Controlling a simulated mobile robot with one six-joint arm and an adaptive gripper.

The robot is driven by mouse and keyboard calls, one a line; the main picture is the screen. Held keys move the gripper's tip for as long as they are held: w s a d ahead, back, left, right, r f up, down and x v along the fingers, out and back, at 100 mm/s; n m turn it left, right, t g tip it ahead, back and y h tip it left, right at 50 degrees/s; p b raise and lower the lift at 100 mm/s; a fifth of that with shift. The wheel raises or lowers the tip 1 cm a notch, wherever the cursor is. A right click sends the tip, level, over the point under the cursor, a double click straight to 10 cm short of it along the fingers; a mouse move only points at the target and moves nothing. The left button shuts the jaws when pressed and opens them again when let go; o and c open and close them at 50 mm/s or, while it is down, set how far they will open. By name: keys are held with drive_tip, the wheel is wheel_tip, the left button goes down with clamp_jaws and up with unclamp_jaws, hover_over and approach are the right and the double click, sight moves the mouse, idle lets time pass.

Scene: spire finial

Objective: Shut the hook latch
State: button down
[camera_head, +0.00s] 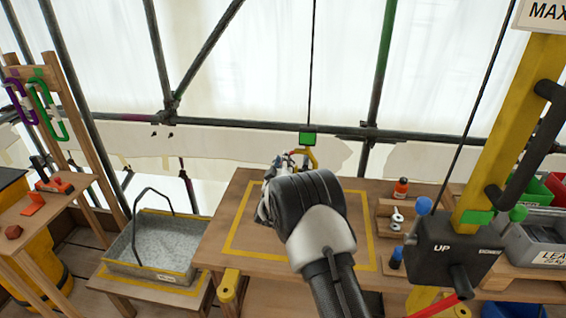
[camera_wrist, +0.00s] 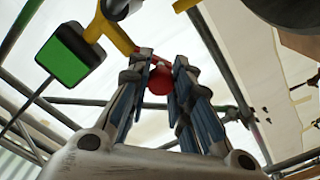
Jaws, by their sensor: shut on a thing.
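The yellow hook (camera_head: 311,157) hangs below a green block (camera_head: 307,139) on a dark line, above the back of the bench. In the wrist view, the yellow hook arm (camera_wrist: 117,36) and the green block (camera_wrist: 70,57) are at upper left. A red ball-shaped knob (camera_wrist: 158,86), with a little red above it, sits between the fingers of my gripper (camera_wrist: 160,75), which is shut on it. This looks like the latch's knob. In the head view my wrist hides the fingertips and most of the hook. Whether the latch meets the hook tip is not clear.
The wooden bench (camera_head: 215,240) has a yellow outlined square. A grey tray (camera_head: 150,245) stands at left. Scaffold poles cross behind.

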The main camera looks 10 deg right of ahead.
drive_tip(key=n, duration=0.2)
drive_tip(key=f+n, duration=0.1)
drive_tip(key=d+n, duration=0.1)
drive_tip(key=n, duration=0.1)
drive_tip(key=shift+s+d+f+n+b, duration=0.1)
drive_tip(key=shift+s+f+n+b, duration=0.05)
drive_tip(key=shift+f+n+b, duration=0.15)
drive_tip(key=n, duration=0.2)
drive_tip(key=d+n, duration=0.1)
drive_tip(key=n, duration=0.2)
drive_tip(key=shift+s+d+f+n, duration=0.3)
drive_tip(key=shift+f, duration=0.1)
drive_tip(key=c, duration=1.4)
unclamp_jaws()
drive_tip(key=shift+s, duration=0.1)
drive_tip(key=v, duration=1.1)
drive_tip(key=shift+s+a, duration=0.1)
drive_tip(key=shift+s, duration=0.25)
